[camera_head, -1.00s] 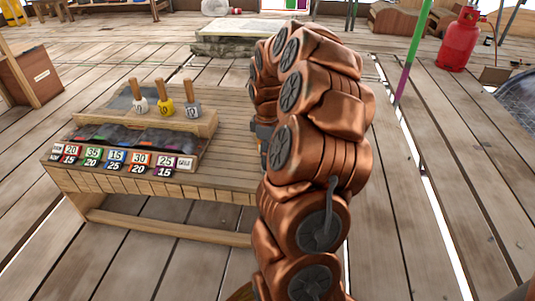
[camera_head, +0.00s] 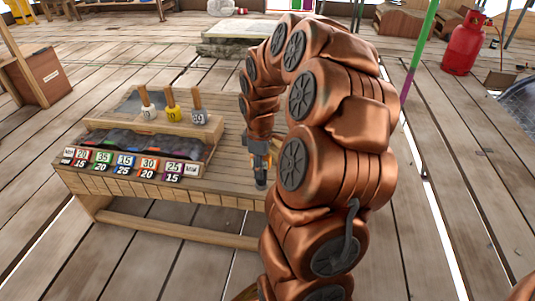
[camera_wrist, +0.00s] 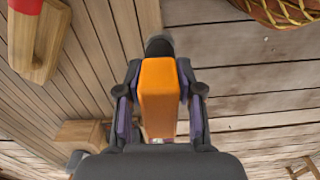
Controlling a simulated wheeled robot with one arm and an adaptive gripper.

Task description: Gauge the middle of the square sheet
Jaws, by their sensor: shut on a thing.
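My gripper (camera_wrist: 158,110) is shut on an orange block-shaped tool (camera_wrist: 158,90) with a dark rounded end, in the wrist view. In the head view my gripper (camera_head: 261,165) points down by the right part of the wooden bench; the held tool is too small to make out there. A pale flat slab (camera_head: 240,28) lies low on the deck at the back, partly behind my arm. I cannot tell whether it is the square sheet.
The wooden bench (camera_head: 170,190) carries numbered coloured cards (camera_head: 125,163), a dark tray (camera_head: 130,138) and three wooden-handled tools (camera_head: 173,110). A red gas cylinder (camera_head: 464,42) stands at the back right. A green-and-purple pole (camera_head: 415,55) is right of my arm. Deck between bench and slab is mostly clear.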

